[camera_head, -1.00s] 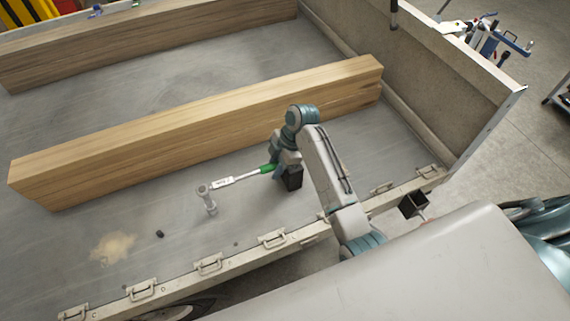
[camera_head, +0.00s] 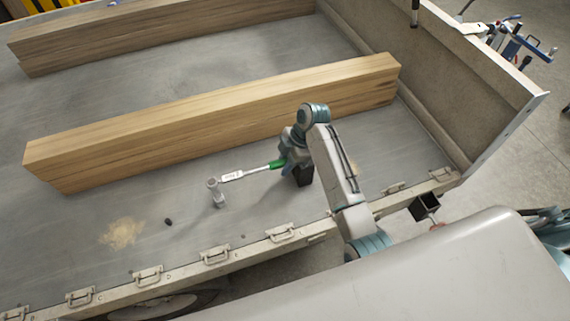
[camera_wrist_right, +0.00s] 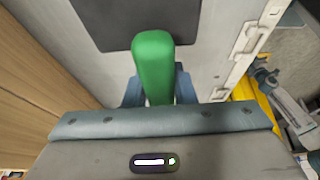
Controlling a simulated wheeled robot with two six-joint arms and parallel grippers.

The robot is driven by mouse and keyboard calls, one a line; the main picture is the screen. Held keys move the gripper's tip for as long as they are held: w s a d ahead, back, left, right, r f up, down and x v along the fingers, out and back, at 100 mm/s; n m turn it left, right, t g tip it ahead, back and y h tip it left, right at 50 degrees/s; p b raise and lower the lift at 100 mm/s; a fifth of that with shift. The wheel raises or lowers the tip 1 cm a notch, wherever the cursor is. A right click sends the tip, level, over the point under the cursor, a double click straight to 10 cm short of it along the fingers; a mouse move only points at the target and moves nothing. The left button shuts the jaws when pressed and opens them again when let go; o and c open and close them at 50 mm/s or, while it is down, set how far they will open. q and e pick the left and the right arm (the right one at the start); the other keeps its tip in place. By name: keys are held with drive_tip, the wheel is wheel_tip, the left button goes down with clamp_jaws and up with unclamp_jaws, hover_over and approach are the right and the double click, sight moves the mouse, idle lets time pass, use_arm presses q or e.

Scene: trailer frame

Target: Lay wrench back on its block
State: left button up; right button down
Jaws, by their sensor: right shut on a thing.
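The wrench has a green handle (camera_head: 277,164) and a silver shaft (camera_head: 246,173). Its far end is at the top of an upright silver post (camera_head: 217,193) on the trailer floor; I cannot tell whether they touch. My right gripper (camera_head: 288,160) is shut on the green handle. The handle also fills the middle of the right wrist view (camera_wrist_right: 153,65), between the fingers. A dark block (camera_head: 303,176) stands on the floor just under my right gripper, partly hidden by it. A dark flat surface, apparently this block, shows beyond the handle (camera_wrist_right: 112,22). My left gripper is not in view.
A long wooden beam (camera_head: 200,119) lies behind the wrench, with another (camera_head: 160,35) farther back. The near trailer rail (camera_head: 215,256) carries several metal latches. A small dark piece (camera_head: 168,221) and a sandy patch (camera_head: 122,233) lie on the floor at left.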

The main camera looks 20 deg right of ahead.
drive_tip(key=shift+w+r, duration=0.1)
drive_tip(key=shift+w, duration=0.25)
drive_tip(key=c, duration=1.1)
unclamp_jaws()
drive_tip(key=shift+s, duration=0.1)
drive_tip(key=b+v, duration=0.1)
drive_tip(key=v, duration=0.6)
drive_tip(key=shift+d+r+b, duration=0.2)
drive_tip(key=shift+b, duration=0.15)
drive_tip(key=p+v, duration=0.1)
drive_tip(key=v, duration=0.2)
drive_tip(key=shift+r+p, duration=0.2)
drive_tip(key=shift+p, duration=0.2)
drive_tip(key=shift+s+f, duration=0.1)
